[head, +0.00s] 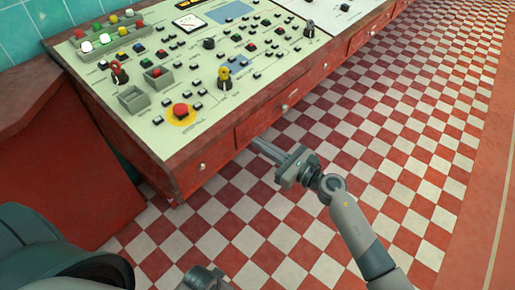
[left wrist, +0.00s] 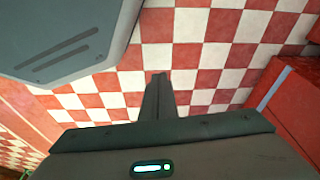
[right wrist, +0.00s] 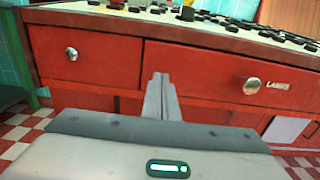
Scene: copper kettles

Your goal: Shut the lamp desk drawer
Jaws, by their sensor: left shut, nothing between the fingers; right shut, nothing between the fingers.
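The drawer (right wrist: 210,72) with a round metal knob and a partly readable label, seemingly "LAMPS", is in the red front of the control desk. It also shows in the head view (head: 262,121). Its front looks close to flush; I cannot tell whether a small gap remains. My right gripper (head: 258,146) is shut and empty, its fingertips just in front of the drawer's left end. In the right wrist view the fingers (right wrist: 160,80) point at the seam beside the left drawer. My left gripper (left wrist: 159,78) is shut and empty above the tiled floor, away from the desk.
A neighbouring drawer (right wrist: 85,60) with its own knob is to the left. The desk top (head: 150,70) carries buttons, switches and a red stop button (head: 181,110). A red cabinet (head: 60,170) stands at the left. The checkered floor (head: 400,130) to the right is clear.

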